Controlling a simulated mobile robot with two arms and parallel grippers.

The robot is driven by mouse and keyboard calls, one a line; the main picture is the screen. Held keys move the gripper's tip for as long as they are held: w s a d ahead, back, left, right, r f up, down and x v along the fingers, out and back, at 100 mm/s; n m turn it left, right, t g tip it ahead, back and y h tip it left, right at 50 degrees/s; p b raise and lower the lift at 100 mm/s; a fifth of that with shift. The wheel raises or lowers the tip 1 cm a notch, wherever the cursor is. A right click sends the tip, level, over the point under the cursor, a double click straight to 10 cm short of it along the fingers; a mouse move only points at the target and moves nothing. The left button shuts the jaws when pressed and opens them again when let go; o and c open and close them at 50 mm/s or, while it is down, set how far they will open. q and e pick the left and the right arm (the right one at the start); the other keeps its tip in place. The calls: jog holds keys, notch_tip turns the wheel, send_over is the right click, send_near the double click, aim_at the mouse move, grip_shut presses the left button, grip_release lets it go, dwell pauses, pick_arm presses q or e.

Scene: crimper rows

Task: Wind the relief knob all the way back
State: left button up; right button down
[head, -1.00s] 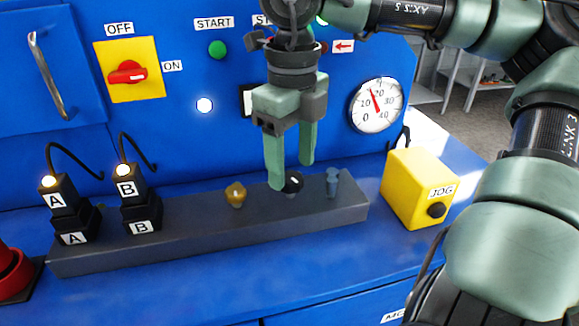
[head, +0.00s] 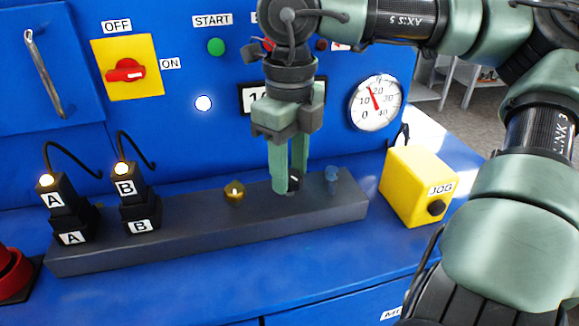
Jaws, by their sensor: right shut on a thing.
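The black knob (head: 294,178) with a white mark stands on the dark grey manifold bar (head: 190,225). My right gripper (head: 288,184) points down and is shut on this black knob, its fingers hiding most of it. A brass knob (head: 234,192) stands to the left on the same bar and a blue-grey fitting (head: 332,180) to the right. No label shows which one is the relief knob. A round gauge (head: 376,102) on the blue panel has its red needle a little below 20. My left gripper is not in view.
Two black valve blocks marked A (head: 70,209) and B (head: 139,197), with lit tops and cables, stand on the bar's left. A yellow JOG box (head: 418,187) is at the right. A red button (head: 12,272) is at the far left. The blue ledge in front is clear.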

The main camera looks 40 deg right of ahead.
jog(key=n, duration=0.9)
jog(key=shift+r+n, duration=0.1)
jog(key=shift+n, duration=0.3)
jog(key=n, duration=0.4)
jog(key=shift+n+p, duration=0.5)
jog(key=shift+n, duration=2.2)
jog(key=c, duration=0.9)
grip_release()
